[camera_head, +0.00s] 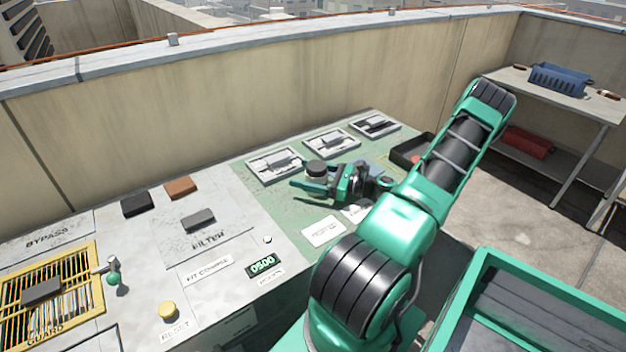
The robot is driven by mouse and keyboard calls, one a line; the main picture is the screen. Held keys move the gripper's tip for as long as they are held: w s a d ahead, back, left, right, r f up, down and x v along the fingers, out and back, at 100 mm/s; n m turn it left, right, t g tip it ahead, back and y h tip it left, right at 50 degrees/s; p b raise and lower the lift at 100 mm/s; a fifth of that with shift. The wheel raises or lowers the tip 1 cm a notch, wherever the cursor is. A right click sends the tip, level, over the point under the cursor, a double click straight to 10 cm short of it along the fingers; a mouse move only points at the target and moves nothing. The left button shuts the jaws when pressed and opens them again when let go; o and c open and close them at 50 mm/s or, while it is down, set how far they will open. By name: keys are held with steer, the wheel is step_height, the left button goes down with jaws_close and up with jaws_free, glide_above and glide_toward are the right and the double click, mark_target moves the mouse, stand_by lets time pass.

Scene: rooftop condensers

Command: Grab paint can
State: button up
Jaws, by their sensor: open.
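A small round can with a dark top and grey side (317,169) stands on the green part of the counter, in front of the framed panels; I take it for the paint can. My gripper (308,181) is open and low over the counter, right at the can. One green finger lies on the near side of the can. The can's lower part is hidden by my gripper.
Three framed panels (273,165) lie along the wall side. A black tray (410,152) sits right of my gripper. Dark, brown and grey blocks (198,218) and a yellow grille (50,290) are at left.

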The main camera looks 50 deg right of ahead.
steer(key=shift+w, duration=0.1)
steer(key=c, duration=1.4)
steer(key=shift+c, duration=0.2)
steer(key=shift+r, duration=0.15)
